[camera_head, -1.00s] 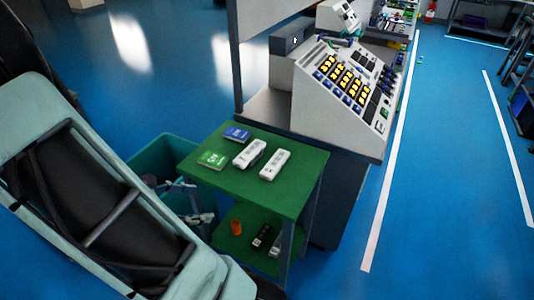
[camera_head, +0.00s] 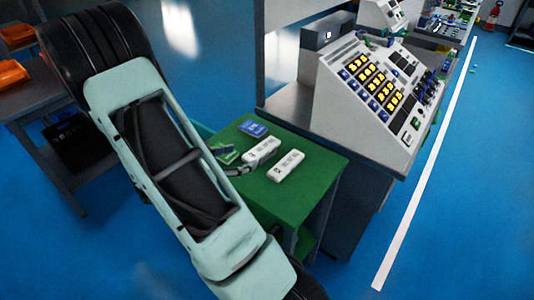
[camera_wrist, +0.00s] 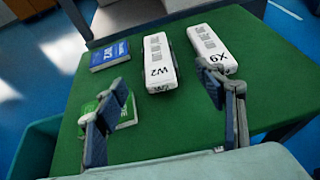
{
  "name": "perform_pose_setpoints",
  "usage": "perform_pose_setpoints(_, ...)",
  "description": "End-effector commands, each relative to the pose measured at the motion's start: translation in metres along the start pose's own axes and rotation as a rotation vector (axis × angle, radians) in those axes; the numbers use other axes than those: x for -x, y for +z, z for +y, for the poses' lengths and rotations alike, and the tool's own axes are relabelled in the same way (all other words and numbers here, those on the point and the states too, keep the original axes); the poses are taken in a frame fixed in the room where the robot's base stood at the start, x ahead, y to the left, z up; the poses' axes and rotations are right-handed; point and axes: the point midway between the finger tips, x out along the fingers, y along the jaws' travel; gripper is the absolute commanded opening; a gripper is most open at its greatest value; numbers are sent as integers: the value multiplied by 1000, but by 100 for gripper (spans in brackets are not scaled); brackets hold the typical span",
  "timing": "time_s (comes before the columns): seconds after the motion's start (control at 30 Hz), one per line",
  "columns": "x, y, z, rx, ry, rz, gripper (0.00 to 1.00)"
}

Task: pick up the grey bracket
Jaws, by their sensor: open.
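I cannot make out a grey bracket in the current views. My gripper (camera_head: 234,160) is open and empty over the left part of the green table top (camera_head: 258,203). In the wrist view its two fingers stand apart, with a white block marked W2 (camera_wrist: 160,64) beyond the gap. A second white block marked X9 (camera_wrist: 213,52) lies to its right, beyond the right finger. A green box (camera_wrist: 127,112) lies by the left finger and is partly hidden by it. A blue box (camera_wrist: 110,55) lies farther back on the left. The lower shelf is mostly hidden.
A sloped control panel (camera_head: 372,92) with lit yellow buttons stands on a bench behind the table. A teal bin (camera_wrist: 35,148) is at the table's left. A grey table (camera_head: 30,108) with orange items stands at far left. Blue floor is free on the right.

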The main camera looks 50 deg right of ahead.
Motion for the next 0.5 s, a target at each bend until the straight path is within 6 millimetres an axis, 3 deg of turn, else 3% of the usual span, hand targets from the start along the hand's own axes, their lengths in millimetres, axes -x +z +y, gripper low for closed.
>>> perform_pose_setpoints(0.13,-26,-1,-1,-1,-4,0,64)
perform_pose_setpoints(0.5,-64,-8,2,-1,-7,1,64)
